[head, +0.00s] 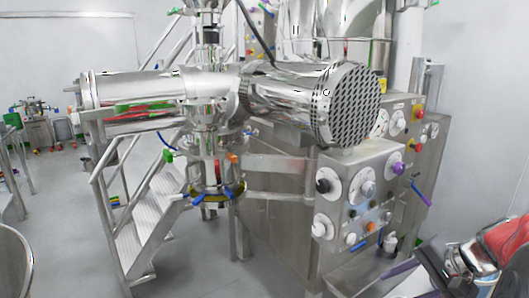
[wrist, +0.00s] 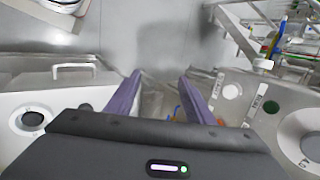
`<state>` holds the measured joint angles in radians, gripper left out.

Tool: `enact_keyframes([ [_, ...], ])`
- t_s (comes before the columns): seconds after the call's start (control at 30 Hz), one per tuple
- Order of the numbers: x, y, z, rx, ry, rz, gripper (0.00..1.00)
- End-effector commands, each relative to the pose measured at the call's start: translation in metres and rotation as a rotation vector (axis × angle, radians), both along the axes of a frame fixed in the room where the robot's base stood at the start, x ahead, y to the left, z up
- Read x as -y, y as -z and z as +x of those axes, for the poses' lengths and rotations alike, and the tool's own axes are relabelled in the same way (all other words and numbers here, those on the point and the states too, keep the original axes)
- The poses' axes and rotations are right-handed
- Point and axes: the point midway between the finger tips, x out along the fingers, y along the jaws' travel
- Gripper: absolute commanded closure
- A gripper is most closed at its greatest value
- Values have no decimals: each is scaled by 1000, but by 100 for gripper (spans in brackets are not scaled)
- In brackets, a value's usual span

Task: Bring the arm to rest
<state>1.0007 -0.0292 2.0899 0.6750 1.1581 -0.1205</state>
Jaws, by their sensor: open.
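My gripper (wrist: 160,76) shows in the wrist view with its two purple fingers apart and nothing between them. Grey floor and part of a metal machine lie beyond the fingers. In the head view my arm is at the lower right corner, and a purple finger (head: 398,268) shows low in front of the machine's control panel (head: 345,190). The rest of the gripper is partly cut off or hard to make out there.
A large steel granulator (head: 215,95) with knobs and levers fills the middle. Steps with rails (head: 140,220) stand at its left. In the wrist view, panels flank the fingers, one with a handle (wrist: 73,68), one with a large dial (wrist: 300,135). Floor at left is open.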

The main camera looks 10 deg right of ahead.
Motion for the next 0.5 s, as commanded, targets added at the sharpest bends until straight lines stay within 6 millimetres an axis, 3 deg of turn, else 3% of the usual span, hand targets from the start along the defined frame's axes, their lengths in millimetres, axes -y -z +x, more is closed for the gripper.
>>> enact_keyframes([
  [0.1,-34,6,-8,-65,-95,-101,52],
  [0.5,-111,13,-35,-151,-396,-439,52],
])
